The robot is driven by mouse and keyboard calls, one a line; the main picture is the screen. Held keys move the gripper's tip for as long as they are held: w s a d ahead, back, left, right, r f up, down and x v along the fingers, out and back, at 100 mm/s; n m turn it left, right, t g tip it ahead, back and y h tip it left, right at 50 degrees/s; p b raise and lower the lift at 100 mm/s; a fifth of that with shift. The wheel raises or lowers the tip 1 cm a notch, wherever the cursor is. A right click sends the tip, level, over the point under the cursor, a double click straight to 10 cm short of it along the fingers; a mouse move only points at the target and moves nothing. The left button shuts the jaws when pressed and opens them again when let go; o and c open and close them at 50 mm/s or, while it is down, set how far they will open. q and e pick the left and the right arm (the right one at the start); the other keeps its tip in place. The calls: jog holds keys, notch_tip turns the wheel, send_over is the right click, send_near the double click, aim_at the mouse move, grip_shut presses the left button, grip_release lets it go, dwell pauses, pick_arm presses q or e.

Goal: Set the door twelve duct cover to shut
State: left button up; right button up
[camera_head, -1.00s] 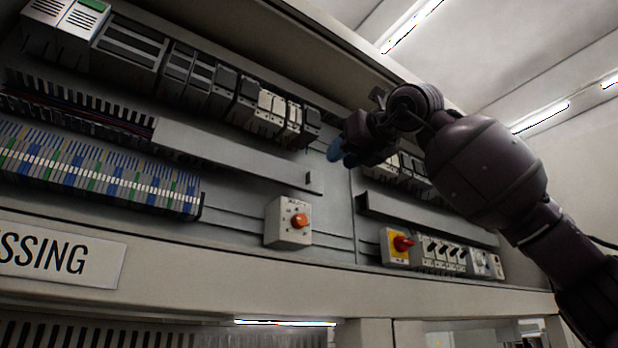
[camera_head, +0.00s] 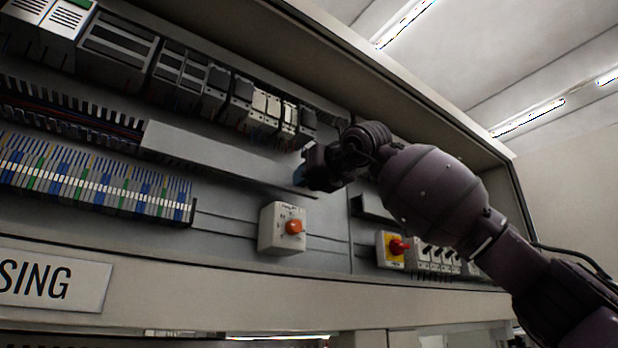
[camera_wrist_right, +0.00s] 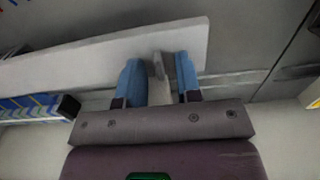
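The duct cover (camera_head: 215,155), a long light-grey strip, lies along the middle of the panel. To its left the wiring duct (camera_head: 60,115) is uncovered, with wires showing between its slots. My right gripper (camera_head: 303,176) is at the cover's right end and hides it in the head view. In the right wrist view the cover (camera_wrist_right: 70,68) runs to the left, and a small upright tab (camera_wrist_right: 158,66) stands near its right end. The blue fingers of my right gripper (camera_wrist_right: 158,60) are open on either side of the tab, with gaps visible. My left gripper is out of view.
A white box with an orange knob (camera_head: 283,228) sticks out below the cover's right end. A yellow box with a red knob (camera_head: 391,249) is further right. Terminal blocks (camera_head: 95,180) lie below, and grey modules (camera_head: 117,50) above.

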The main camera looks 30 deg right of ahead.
aim_at(190, 148)
grip_shut()
jog(key=a+b, duration=0.1)
jog(key=a, duration=0.2)
jog(key=s+a, duration=0.1)
jog(key=a, duration=0.2)
jog(key=a+b, duration=0.1)
jog(key=a, duration=0.3)
jog(key=shift+s+f+b, duration=0.15)
jog(key=shift+b, duration=0.15)
jog(key=a, duration=0.4)
jog(key=s+a, duration=0.1)
jog(key=a, duration=0.4)
jog(key=s+a, duration=0.1)
jog(key=a, duration=0.3)
jog(key=shift+a, duration=0.15)
